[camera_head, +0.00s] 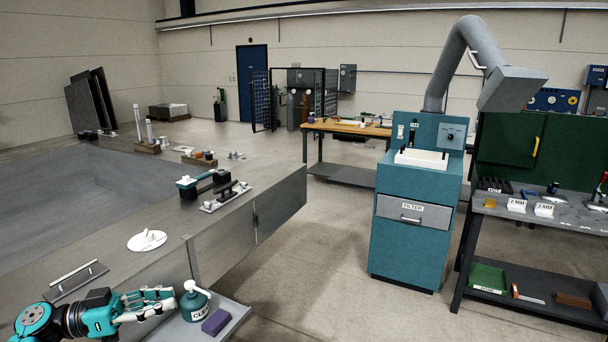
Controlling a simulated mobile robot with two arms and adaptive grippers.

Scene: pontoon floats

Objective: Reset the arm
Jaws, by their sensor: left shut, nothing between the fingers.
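My left arm comes in at the bottom left, and its teal and grey gripper (168,298) is low over the front of the metal pontoon deck. Its fingers are together with nothing visible between them. The fingertips point right, close to a teal pump bottle (195,304) with a white nozzle; I cannot tell whether they touch it. My right gripper is not in view.
The bottle and a purple block (216,321) stand on a small side shelf (240,312). A white disc fitting (147,240) and a bar handle (76,278) lie on the deck. A teal filter cabinet (418,245) stands right, beyond open floor.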

